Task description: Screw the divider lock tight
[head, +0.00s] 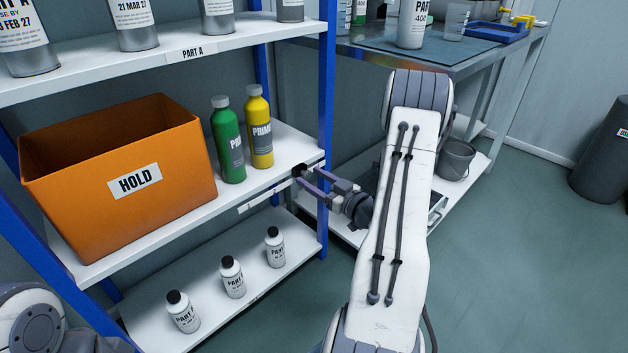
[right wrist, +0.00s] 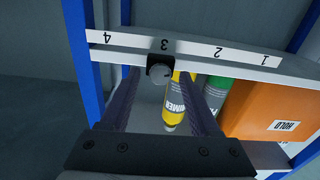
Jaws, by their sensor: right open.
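The divider lock (right wrist: 160,69) is a black clamp with a round grey knob on the shelf's front edge, by the number 3 in the right wrist view. In the head view it is a small dark shape (head: 299,171) near the shelf's right end, partly hidden by my fingers. My right gripper (head: 309,180) is open and points at the lock. In the right wrist view its two fingers (right wrist: 158,84) reach up on either side of the knob, with gaps; I see no contact. My left gripper is out of view.
The shelf (head: 225,208) holds an orange HOLD box (head: 85,190), a green bottle (head: 228,140) and a yellow primer bottle (head: 259,127) close behind the lock. A blue post (head: 327,130) stands right of it. Small white bottles (head: 232,278) stand below.

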